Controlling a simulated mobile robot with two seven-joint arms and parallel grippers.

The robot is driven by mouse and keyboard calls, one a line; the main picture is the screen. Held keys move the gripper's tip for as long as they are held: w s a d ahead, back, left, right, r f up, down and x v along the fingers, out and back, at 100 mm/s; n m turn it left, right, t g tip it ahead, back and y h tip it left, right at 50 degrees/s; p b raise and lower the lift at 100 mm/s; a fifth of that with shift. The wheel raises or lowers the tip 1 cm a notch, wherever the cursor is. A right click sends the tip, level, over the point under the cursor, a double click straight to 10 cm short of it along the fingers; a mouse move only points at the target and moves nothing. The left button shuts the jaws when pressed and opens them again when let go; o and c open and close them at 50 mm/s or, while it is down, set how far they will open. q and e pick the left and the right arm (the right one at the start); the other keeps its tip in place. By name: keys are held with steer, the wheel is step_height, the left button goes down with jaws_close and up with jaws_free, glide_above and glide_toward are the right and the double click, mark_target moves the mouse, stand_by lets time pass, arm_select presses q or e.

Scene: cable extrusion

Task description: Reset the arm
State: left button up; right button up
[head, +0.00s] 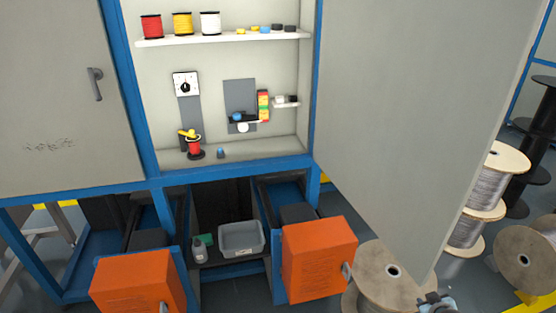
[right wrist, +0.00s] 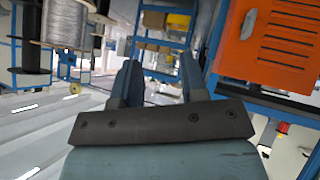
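My right gripper (head: 437,302) shows at the bottom right edge of the head view, below the lower edge of the open grey door (head: 410,110). In the right wrist view its two dark fingers (right wrist: 160,85) stand apart with nothing between them. It is away from the cabinet and touches nothing that I can see. My left gripper is in neither view.
The cabinet (head: 240,155) holds red, yellow and white spools on its upper shelf. Orange boxes (head: 320,259) stick out below, around a grey bin (head: 241,238). Large wire reels (head: 392,280) stand on the right. The open door hangs above my right gripper.

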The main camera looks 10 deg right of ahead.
steer(key=w+d+r+n+h, duration=0.1)
steer(key=d+r, duration=0.4)
steer(key=d, duration=0.4)
steer(key=s+a+r+n+y, duration=0.1)
steer(key=s+a+n+y, duration=0.15)
steer(key=s+a, duration=0.55)
steer(key=s+a+r+n+y, duration=0.1)
steer(key=s+a+y, duration=0.3)
steer(key=a, duration=0.9)
steer(key=s+a+r+n+y, duration=0.1)
steer(key=s+a+n, duration=0.1)
steer(key=s+a, duration=0.65)
steer(key=w+a+m+t, duration=0.15)
steer(key=a+m, duration=0.35)
steer(key=a, duration=0.9)
arm_select(q)
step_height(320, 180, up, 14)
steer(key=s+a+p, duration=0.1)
steer(key=p, duration=1.6)
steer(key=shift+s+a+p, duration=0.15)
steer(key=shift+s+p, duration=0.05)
steer(key=shift+p, duration=0.1)
arm_select(e)
step_height(320, 180, up, 16)
steer(key=shift+d+f, duration=0.25)
steer(key=shift+d, duration=0.1)
